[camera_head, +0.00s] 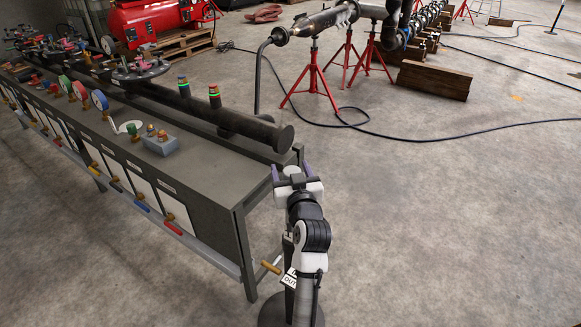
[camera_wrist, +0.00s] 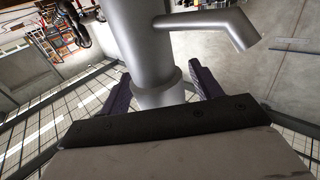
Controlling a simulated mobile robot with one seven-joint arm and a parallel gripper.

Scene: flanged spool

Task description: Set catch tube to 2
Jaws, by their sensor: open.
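A smooth grey tube (camera_wrist: 160,95) with a collar and a bent side spout (camera_wrist: 222,24) fills the middle of the wrist view. I cannot tell for certain that it is the catch tube, and no number 2 is legible. My gripper (camera_head: 291,171) is at the near right end of the bench in the head view. Its purple fingers are open, one on each side of the tube in the wrist view (camera_wrist: 160,88), with a gap visible on both sides. A pale round top (camera_head: 291,170) shows between the fingers in the head view; the rest is hidden by my gripper.
A long grey bench (camera_head: 205,180) with gauges, valves and a thick dark pipe (camera_head: 240,122) lies to the left. A white lettered tag (camera_head: 289,279) and a yellow handle (camera_head: 270,267) are beside my arm. Red stands (camera_head: 315,85) are at the back.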

